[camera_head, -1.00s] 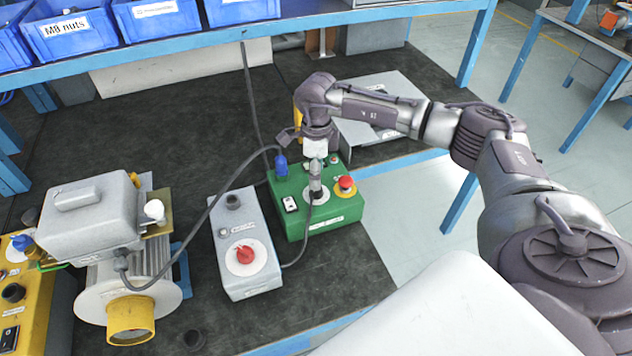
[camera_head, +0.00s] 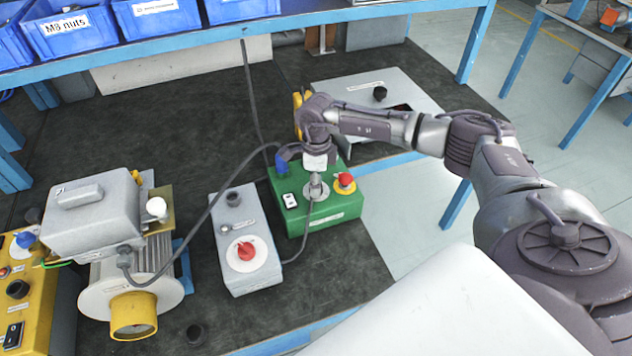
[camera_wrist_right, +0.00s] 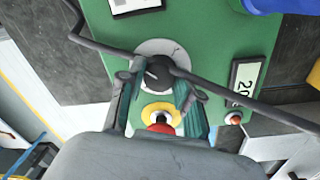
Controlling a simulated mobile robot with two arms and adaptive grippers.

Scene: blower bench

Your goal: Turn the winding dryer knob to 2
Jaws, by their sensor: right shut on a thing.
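A green control box (camera_head: 345,205) stands on the dark bench mat in the head view. It carries a dark knob (camera_wrist_right: 160,70) on a round pale dial (camera_wrist_right: 172,47). My right gripper (camera_head: 316,188) points down over this dial. In the right wrist view its two fingers (camera_wrist_right: 158,88) sit on either side of the knob, shut on it. The gripper covers most of the knob and dial in the head view, so the knob's setting cannot be read. The box's label is too small to read. My left gripper is not in view.
A red mushroom button (camera_head: 345,180) on yellow sits close beside the dial. A grey box (camera_head: 250,275) with a red knob (camera_head: 246,251) stands to the left. A dark cable (camera_head: 205,215) arches over the grey box. A motor-like machine (camera_head: 130,275) stands further left.

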